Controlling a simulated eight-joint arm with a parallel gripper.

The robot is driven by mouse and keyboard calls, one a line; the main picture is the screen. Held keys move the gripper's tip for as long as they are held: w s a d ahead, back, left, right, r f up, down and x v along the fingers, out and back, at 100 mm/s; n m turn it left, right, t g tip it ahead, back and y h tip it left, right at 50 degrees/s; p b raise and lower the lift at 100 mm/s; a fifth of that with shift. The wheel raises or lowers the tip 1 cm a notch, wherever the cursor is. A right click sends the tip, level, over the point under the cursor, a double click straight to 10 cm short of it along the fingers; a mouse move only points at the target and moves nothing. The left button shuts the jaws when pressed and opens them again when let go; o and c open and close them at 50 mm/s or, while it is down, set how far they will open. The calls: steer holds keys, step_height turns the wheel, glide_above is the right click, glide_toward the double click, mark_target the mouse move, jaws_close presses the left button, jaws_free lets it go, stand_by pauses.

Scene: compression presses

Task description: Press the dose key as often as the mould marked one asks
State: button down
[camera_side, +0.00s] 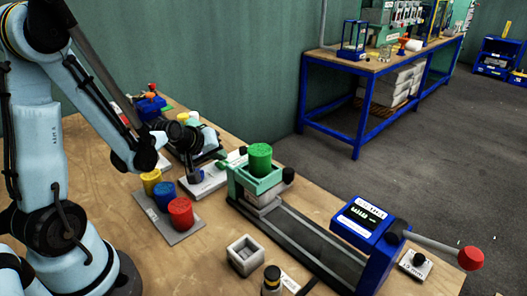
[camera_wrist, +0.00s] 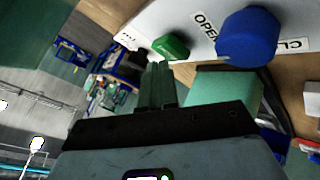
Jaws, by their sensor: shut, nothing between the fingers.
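My gripper (camera_side: 193,178) is shut and empty, pointing down at a white panel (camera_side: 208,182) on the bench. In the wrist view its fingers (camera_wrist: 160,82) are together, close to a green knob (camera_wrist: 171,45) on that white panel; I cannot tell whether they touch. A blue knob (camera_wrist: 248,37) sits there between labels reading OPEN and, partly hidden, CL. A green block (camera_side: 262,182) on the press rail carries a green cylinder (camera_side: 260,157). A blue console (camera_side: 364,216) with a lit display stands at the rail's right end; its text is too small to read. No mark "one" is legible.
Yellow (camera_side: 151,181), blue (camera_side: 164,195) and red (camera_side: 181,212) cylinders stand on a grey plate left of the rail. A grey square mould (camera_side: 246,254) sits in front. A red-tipped lever (camera_side: 469,258) and a small black-knobbed box (camera_side: 415,264) are at the right.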

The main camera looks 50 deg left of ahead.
mark_target(220, 164)
steer(key=shift+f, duration=0.5)
stand_by(0.7)
steer(key=shift+r, duration=0.95)
steer(key=shift+r, duration=2.5)
stand_by(0.7)
step_height(220, 164, up, 4)
steer(key=shift+f, duration=0.1)
stand_by(0.3)
